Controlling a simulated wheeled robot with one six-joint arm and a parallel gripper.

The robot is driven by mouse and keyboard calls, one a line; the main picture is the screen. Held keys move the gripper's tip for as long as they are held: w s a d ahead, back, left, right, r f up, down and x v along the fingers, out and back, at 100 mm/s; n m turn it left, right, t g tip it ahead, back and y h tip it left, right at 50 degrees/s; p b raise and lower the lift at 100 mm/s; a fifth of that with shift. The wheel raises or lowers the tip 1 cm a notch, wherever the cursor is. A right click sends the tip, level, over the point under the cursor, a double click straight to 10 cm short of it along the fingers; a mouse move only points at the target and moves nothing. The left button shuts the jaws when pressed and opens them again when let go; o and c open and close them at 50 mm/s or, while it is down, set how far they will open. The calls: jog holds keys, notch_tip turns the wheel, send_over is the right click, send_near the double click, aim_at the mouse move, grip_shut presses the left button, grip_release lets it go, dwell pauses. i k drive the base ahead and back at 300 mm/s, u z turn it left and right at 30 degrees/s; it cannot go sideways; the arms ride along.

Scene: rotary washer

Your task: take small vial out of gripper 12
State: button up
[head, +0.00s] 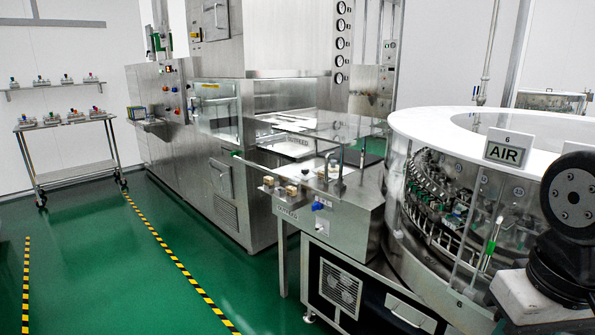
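The rotary washer (407,205) stands at the right, a round machine with a white top ring and clear side panels. Behind the panels is a ring of many small metal vial grippers (432,212). I cannot read which of them is number 12, and no small vial can be made out for certain at this size. A sign reading AIR (507,151), with a 6 above it, is fixed on the washer's front. My gripper is not in view; a black joint of my arm shows at the right edge and covers part of the washer.
A trolley (75,165) and a wall shelf (55,87) holding small items are far left. The green floor (115,270) at left is clear.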

aim_at(455, 221)
jog(key=z, duration=1.25)
jog(key=k, duration=0.45)
jog(key=z, duration=0.4)
jog(key=i, duration=0.95)
jog(key=u, duration=1.3)
jog(key=i, duration=0.45)
jog(key=u, duration=0.55)
